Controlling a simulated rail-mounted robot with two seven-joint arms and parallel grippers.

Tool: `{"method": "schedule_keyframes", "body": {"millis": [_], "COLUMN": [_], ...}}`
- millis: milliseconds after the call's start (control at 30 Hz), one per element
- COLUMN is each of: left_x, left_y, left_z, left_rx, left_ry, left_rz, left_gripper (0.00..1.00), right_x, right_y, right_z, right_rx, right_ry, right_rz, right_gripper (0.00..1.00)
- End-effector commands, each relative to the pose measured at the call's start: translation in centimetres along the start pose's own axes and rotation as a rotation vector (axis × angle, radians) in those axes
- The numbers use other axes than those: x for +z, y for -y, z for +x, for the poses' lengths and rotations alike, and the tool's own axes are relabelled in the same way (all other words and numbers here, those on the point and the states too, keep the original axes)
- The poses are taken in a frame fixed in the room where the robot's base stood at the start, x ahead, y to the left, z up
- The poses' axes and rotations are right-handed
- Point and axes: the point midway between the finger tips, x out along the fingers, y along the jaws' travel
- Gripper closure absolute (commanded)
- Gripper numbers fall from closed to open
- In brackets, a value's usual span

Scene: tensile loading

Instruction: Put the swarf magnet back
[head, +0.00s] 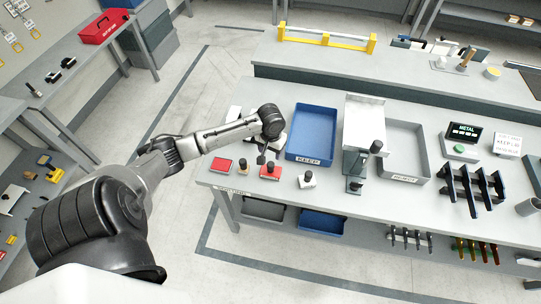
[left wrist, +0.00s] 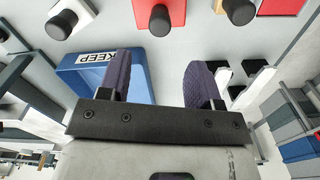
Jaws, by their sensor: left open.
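Three knobbed pieces stand along the front left of the bench. One is a red block with a black knob (head: 270,172), one a white block with a black knob (head: 307,180), one a small tan-based piece (head: 243,166). I cannot tell for sure which is the swarf magnet. In the left wrist view the red block (left wrist: 160,15) is at the top middle and the white one (left wrist: 64,20) at the top left. My left gripper (head: 263,155) is open and empty, just behind the red block and apart from it. My right gripper is not in view.
A flat red pad (head: 221,165) lies at the bench's left end. A blue tray (head: 332,133) stands right of my left gripper, then a grey-and-white device (head: 358,150) and a grey tray (head: 424,136). A black rack (head: 472,186) stands further right.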

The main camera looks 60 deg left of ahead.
Motion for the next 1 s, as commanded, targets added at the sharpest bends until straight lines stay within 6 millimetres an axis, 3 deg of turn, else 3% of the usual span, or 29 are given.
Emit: {"method": "schedule_keyframes", "body": {"millis": [67, 167, 267, 367, 500, 600, 800, 1000], "left_x": [0.4, 2.9, 8.2, 15.0, 22.9, 26.8, 30.6, 31.3], "left_y": [-0.3, -1.8, -4.7, -7.8, -10.5, -11.3, -11.3, -11.1], "left_z": [-0.2, 1.1, 3.7, 5.2, 4.6, 3.0, 0.1, -0.8], "left_rx": [0.001, 0.004, 0.020, 0.053, 0.095, 0.108, 0.096, 0.085], "left_ry": [0.000, 0.000, -0.014, -0.056, -0.143, -0.205, -0.287, -0.310], "left_rz": [0.013, 0.093, 0.255, 0.439, 0.618, 0.689, 0.743, 0.754], "left_gripper": [0.42, 0.42, 0.42, 0.42, 0.42, 0.42, 0.42, 0.42], "right_x": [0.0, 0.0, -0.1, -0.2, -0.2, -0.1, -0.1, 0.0], "right_y": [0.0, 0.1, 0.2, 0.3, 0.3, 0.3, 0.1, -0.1], "right_z": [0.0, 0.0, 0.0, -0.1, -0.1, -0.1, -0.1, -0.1], "right_rx": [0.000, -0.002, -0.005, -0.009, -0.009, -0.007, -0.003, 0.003], "right_ry": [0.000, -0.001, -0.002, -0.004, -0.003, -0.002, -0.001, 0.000], "right_rz": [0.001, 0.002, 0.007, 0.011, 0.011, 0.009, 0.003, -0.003], "right_gripper": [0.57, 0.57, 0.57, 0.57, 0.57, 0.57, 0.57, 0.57]}}
